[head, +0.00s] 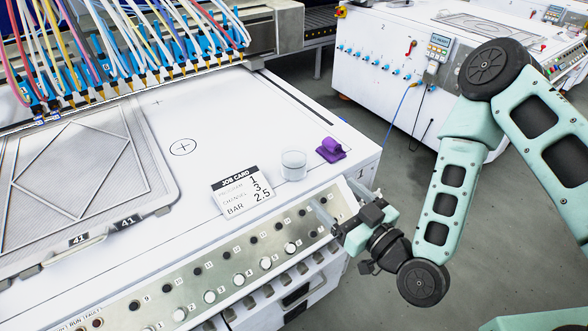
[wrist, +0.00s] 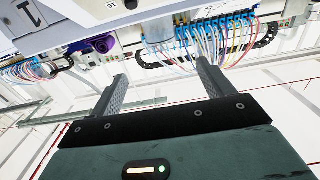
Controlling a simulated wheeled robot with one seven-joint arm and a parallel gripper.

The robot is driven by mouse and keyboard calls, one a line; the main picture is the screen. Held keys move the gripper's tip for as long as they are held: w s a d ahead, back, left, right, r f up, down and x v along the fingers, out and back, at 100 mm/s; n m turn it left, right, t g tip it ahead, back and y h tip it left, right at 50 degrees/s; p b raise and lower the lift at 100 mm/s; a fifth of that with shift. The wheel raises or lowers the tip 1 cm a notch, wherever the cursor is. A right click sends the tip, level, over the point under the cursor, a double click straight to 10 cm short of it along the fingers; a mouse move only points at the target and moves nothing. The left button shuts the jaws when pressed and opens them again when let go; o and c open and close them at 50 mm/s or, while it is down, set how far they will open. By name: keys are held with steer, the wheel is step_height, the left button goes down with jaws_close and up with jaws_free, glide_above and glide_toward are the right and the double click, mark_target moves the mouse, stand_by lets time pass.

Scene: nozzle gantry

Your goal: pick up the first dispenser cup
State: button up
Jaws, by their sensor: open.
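A small clear cup with whitish contents (head: 293,165) stands upright on the white machine top, near its right front corner. I take it as the dispenser cup; no number on it is readable. My gripper (head: 336,203) is in front of and to the right of the cup, by the machine's front edge, apart from it. Its two fingers (wrist: 162,72) are spread with nothing between them in the wrist view.
A job card (head: 247,191) stands left of the cup, and a purple object (head: 330,150) lies to its right. Below is a sloped panel (head: 232,268) with white knobs. Nozzles with coloured hoses (head: 125,60) hang at the back. A screen frame (head: 165,192) lies left.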

mark_target(303, 164)
steer(key=b+x, duration=0.1)
steer(key=b, duration=0.1)
steer(key=b+x, duration=0.3)
steer(key=b, duration=0.1)
steer(key=shift+w+a+f, duration=0.15)
steer(key=shift+w+f, duration=0.15)
steer(key=shift+w, duration=0.05)
steer(key=b+x, duration=0.3)
steer(key=b, duration=0.3)
steer(key=shift+a+b, duration=0.1)
steer(key=shift+b, duration=0.2)
steer(key=shift+w+a+r+p, duration=0.2)
steer(key=shift+w+a, duration=0.1)
steer(key=shift+w, duration=0.1)
steer(key=shift+w+a+r+p, duration=0.15)
steer(key=shift+w+a+p, duration=0.1)
steer(key=shift+w, duration=0.2)
steer(key=shift+p+x, duration=0.5)
steer(key=shift+x, duration=2.35)
steer(key=shift+s+a+r, duration=0.1)
steer(key=shift+a, duration=0.05)
steer(key=c, duration=1)
